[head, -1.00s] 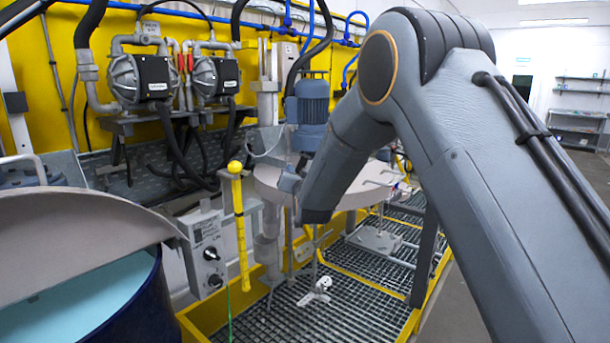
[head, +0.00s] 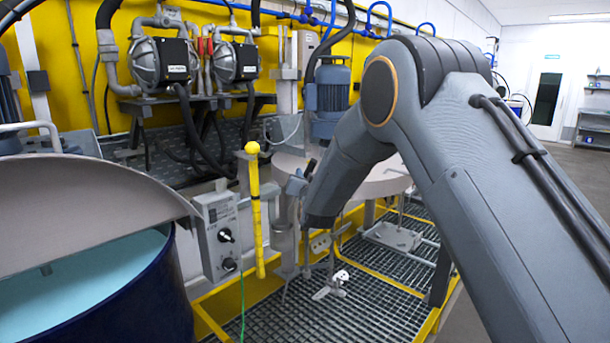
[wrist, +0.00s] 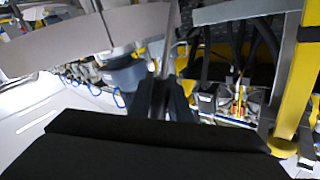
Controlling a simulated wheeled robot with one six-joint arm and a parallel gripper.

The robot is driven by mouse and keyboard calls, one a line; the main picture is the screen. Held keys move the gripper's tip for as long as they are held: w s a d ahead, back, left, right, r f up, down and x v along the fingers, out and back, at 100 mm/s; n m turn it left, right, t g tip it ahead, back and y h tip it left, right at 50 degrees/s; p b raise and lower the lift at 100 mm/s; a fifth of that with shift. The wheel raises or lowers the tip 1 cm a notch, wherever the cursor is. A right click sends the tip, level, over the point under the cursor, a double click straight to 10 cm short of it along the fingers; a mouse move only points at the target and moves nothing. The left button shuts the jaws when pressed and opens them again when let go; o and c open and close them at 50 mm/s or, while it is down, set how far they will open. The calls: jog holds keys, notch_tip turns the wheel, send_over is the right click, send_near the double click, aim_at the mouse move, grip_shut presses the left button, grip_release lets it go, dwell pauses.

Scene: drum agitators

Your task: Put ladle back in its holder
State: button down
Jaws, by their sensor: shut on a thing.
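My gripper (head: 299,184) is at the end of the arm, in the middle of the head view, in front of the grey round lid (head: 370,180) of an agitator. In the wrist view my gripper's dark fingers (wrist: 167,98) are closed together. A thin grey rod (wrist: 169,40) runs up from between them; it looks like the ladle's handle, but I cannot make out its bowl. In the head view the arm and clutter hide most of what I hold. I cannot pick out the ladle's holder for certain.
A yellow post (head: 255,215) with a ball top stands just left of my gripper, beside a grey control box (head: 218,235). An open blue drum (head: 140,305) with pale liquid is at the left. A white propeller (head: 331,286) hangs over the floor grating (head: 290,318).

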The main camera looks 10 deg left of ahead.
jog(key=shift+f, duration=0.3)
dwell(0.4)
jog(key=shift+f+b, duration=0.35)
jog(key=shift+b, duration=0.1)
jog(key=shift+f+b, duration=0.45)
jog(key=shift+f, duration=0.3)
jog(key=c, duration=1.6)
grip_release()
jog(key=shift+o, duration=0.2)
